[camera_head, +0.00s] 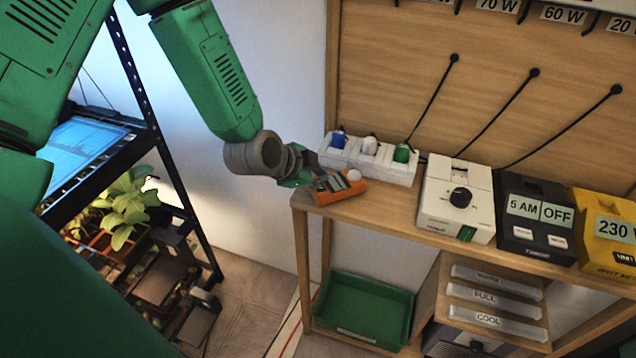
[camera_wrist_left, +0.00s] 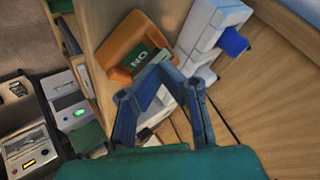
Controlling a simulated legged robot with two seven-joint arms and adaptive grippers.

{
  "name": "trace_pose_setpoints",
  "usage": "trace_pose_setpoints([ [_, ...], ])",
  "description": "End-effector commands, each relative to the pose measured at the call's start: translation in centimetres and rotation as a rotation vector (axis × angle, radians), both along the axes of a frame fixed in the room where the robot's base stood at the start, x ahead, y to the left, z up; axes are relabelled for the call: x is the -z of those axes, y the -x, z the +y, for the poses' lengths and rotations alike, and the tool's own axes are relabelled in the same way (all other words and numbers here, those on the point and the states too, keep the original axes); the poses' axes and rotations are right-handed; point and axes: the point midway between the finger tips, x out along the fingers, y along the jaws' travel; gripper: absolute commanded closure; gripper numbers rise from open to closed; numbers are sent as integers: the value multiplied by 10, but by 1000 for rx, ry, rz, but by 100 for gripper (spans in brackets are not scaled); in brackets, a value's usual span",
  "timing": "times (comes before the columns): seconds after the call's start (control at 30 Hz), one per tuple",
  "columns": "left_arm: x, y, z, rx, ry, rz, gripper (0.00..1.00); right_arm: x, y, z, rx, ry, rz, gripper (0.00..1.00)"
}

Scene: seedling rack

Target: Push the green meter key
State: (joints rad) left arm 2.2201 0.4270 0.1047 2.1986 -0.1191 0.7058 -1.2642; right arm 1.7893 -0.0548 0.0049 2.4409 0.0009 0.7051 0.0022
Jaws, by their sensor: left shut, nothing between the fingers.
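An orange meter (camera_head: 345,193) lies on the wooden shelf near its left end, with a grey display and a white round part on it. In the left wrist view the orange meter (camera_wrist_left: 124,41) shows a green key (camera_wrist_left: 139,60) with white letters that look like ON. My left gripper (camera_head: 304,179) is at the left side of the meter in the head view, shut and empty. In the left wrist view my left gripper (camera_wrist_left: 160,72) reaches over the meter beside the green key; I cannot tell whether it touches. The fingers hide part of the meter. My right gripper is not in view.
Behind the meter stands a white socket strip (camera_head: 380,174) with blue, white and green plugs. Right of it stand a white box with a knob (camera_head: 458,212), a black timer (camera_head: 530,219) and a yellow box (camera_head: 606,225). A green crate (camera_head: 362,309) sits below.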

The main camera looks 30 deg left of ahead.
Motion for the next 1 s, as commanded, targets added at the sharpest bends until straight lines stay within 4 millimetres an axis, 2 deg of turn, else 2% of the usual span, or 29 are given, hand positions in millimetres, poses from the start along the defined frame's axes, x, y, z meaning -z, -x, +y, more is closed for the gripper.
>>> trace_pose_setpoints([
  [0.17, -7, 0, -3, 1, -3, -1, 100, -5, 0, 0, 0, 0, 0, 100],
  [0.7, -59, 0, 0, 1, 0, -1, 100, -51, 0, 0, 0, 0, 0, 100],
  [1.0, -60, 0, -1, 1, 0, 1, 100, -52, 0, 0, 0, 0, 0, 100],
])
